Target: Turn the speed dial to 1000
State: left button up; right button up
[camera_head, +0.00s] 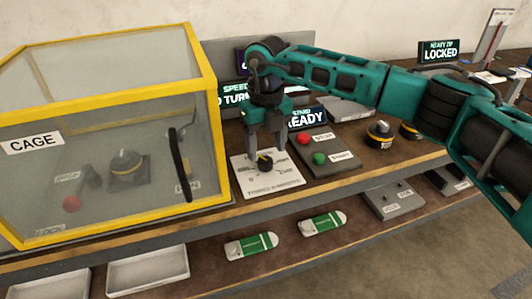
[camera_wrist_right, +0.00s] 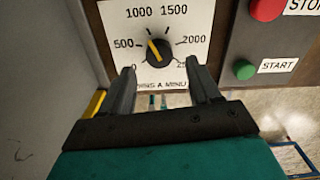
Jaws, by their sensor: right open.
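The speed dial (camera_head: 265,163) is a round black knob on a white plate (camera_head: 252,182) lying on the bench. In the right wrist view the dial (camera_wrist_right: 158,52) is ringed by printed numbers from 0 upward, with 1000 at the upper left. Its yellow pointer line tilts up and left, toward the space between 500 and 1000. My right gripper (camera_head: 265,148) points down over the plate, close to the dial. In the right wrist view its two fingers (camera_wrist_right: 162,74) are apart, with the dial between and just beyond their tips. My left gripper is not in view.
A yellow-framed clear cage (camera_head: 212,120) stands close on the left. Right of the plate is a panel with a red stop button (camera_head: 303,138) and a green start button (camera_head: 319,158). Black-and-yellow knobs (camera_head: 379,132) stand farther right. Green-and-white items (camera_head: 251,246) lie on the lower shelf.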

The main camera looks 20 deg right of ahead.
aim_at(266, 162)
notch_tip(266, 162, up, 10)
jog(key=shift+f, duration=0.25)
jog(key=shift+s, duration=0.1)
